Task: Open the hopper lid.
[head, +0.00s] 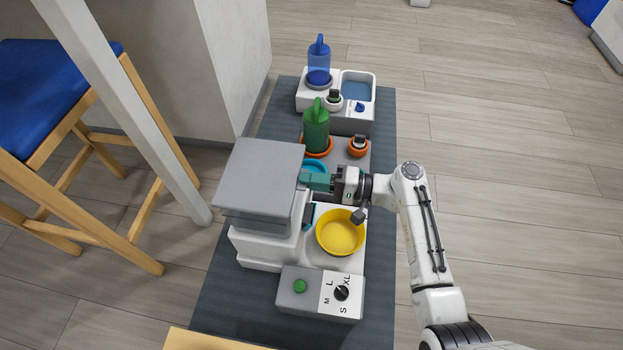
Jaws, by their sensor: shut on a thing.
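The hopper lid (262,172) is a flat grey slab on top of the white feeder (265,248), in the middle of the head view. A darker grey band shows under its near edge; I cannot tell whether the lid is raised. My gripper (314,181) reaches in from the right, with teal parts at its end against the lid's right edge. It is shut on the lid at that edge. The exact contact is too small to make out.
A yellow bowl (341,233) sits beside the feeder, under my gripper. A control box (300,303) with a green button and dial is at the front. A stool (60,110) is at left.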

